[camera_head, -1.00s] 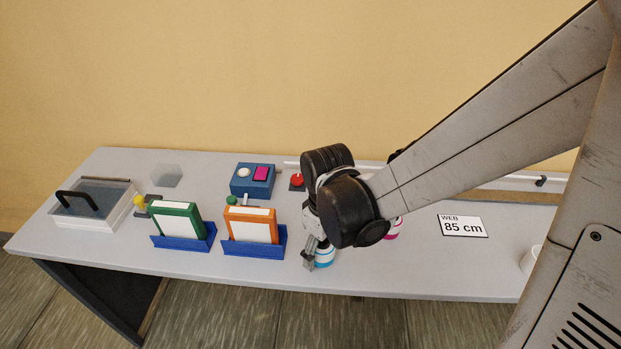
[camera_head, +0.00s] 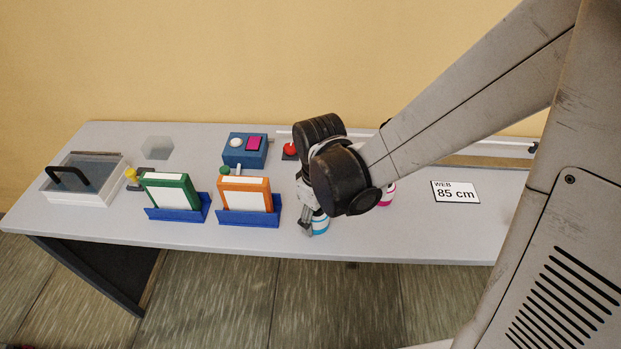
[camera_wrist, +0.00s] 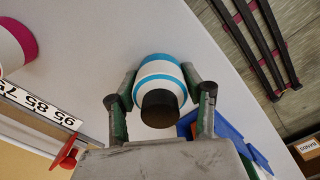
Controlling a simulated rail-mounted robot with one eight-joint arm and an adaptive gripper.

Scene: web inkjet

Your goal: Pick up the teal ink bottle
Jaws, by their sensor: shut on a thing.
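The teal ink bottle is a white bottle with teal bands and a dark cap; it shows in the wrist view (camera_wrist: 160,88) between the two fingers. My gripper (camera_wrist: 160,100) is shut on it, one finger on each side. In the head view the bottle (camera_head: 320,225) shows low beside my gripper (camera_head: 308,222), near the table's front edge. My wrist hides part of it there. I cannot tell whether its base is off the table.
A magenta-banded bottle (camera_head: 387,194) stands to the right, partly hidden by my arm. Left are an orange frame (camera_head: 245,191) and a green frame (camera_head: 168,190) in blue holders. A red button (camera_head: 290,148) lies behind. A sign (camera_head: 455,191) lies right.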

